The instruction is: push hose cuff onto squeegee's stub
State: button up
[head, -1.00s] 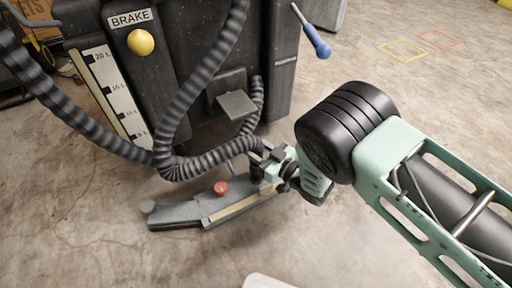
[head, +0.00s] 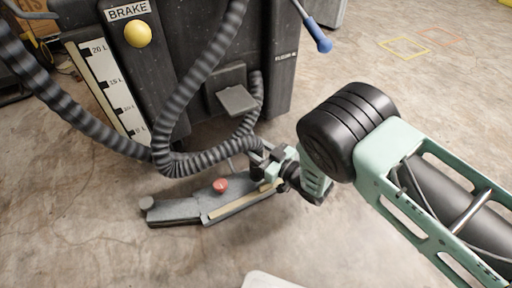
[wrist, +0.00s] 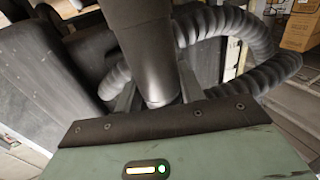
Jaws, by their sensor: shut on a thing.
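The squeegee (head: 180,211) lies on the floor in the head view, a long grey body with a red knob (head: 221,186) on top. My gripper (head: 268,165) is at its right end, low over the floor. The ribbed dark hose (head: 205,160) runs from the left in a loop to my gripper. In the wrist view, the smooth dark hose cuff (wrist: 143,45) stands between my fingers, and my gripper is shut on it. The stub is hidden by the cuff and gripper, so I cannot tell whether the cuff is around it.
A dark machine (head: 185,90) with a yellow brake knob (head: 138,34) and a level scale stands just behind. A flat grey pedal (head: 237,99) juts from it near the hose. A blue-handled tool (head: 320,36) is at its right. Floor at right is open.

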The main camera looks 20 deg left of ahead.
jog(key=shift+f+b, duration=1.05)
jog(key=shift+f, duration=0.7)
jog(key=o, duration=1.1)
jog(key=shift+p+v, duration=4.6)
jog(key=shift+v, duration=4.1)
jog(key=shift+w+r, duration=0.1)
